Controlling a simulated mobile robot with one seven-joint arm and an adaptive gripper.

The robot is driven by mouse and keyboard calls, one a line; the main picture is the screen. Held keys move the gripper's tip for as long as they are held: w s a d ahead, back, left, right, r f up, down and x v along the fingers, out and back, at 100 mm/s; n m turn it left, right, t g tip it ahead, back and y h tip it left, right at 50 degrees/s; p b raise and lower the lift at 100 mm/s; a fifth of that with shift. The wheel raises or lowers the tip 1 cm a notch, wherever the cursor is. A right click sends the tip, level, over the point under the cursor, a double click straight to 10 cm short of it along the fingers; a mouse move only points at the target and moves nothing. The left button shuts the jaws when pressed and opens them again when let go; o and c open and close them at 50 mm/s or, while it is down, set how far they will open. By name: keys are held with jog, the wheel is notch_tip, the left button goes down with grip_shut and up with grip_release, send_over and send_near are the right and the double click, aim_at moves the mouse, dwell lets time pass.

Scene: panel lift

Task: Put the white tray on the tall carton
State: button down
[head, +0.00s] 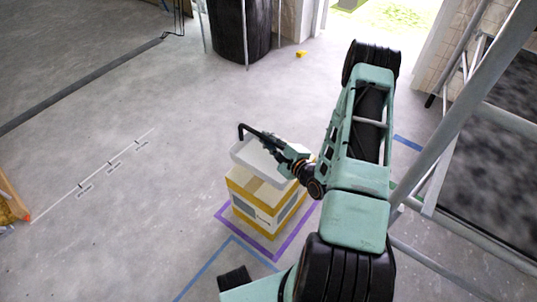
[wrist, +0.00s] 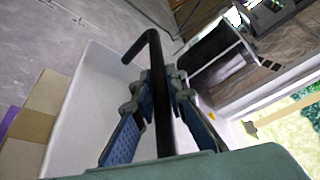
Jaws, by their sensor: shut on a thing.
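The white tray (head: 262,160) is over the far part of the tall carton (head: 262,207), which is white and cream with yellow bands. A bare strip of the carton top shows in front of the tray. The tray looks raised, but I cannot tell the size of any gap. My gripper (head: 292,160) is above the tray, shut on a black bent bar that looks like the tray's handle. In the wrist view my gripper's blue finger pads (wrist: 155,125) close around this bar (wrist: 160,95). The tray (wrist: 85,100) fills the left side there, with the carton (wrist: 30,125) beyond its edge.
Purple tape (head: 274,254) on the floor frames the carton, with blue tape (head: 208,272) nearer. Grey metal tubes (head: 440,120) stand at right. A dark cylinder (head: 240,30) and a small yellow object (head: 300,53) are at the back. The floor left of the carton is mostly clear.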

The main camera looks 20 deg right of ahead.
jog(key=shift+f+b, duration=0.65)
jog(key=shift+f, duration=1.65)
jog(key=shift+f, duration=0.15)
jog(key=c, duration=1.9)
grip_release()
jog(key=shift+c, duration=0.2)
jog(key=shift+s, duration=0.1)
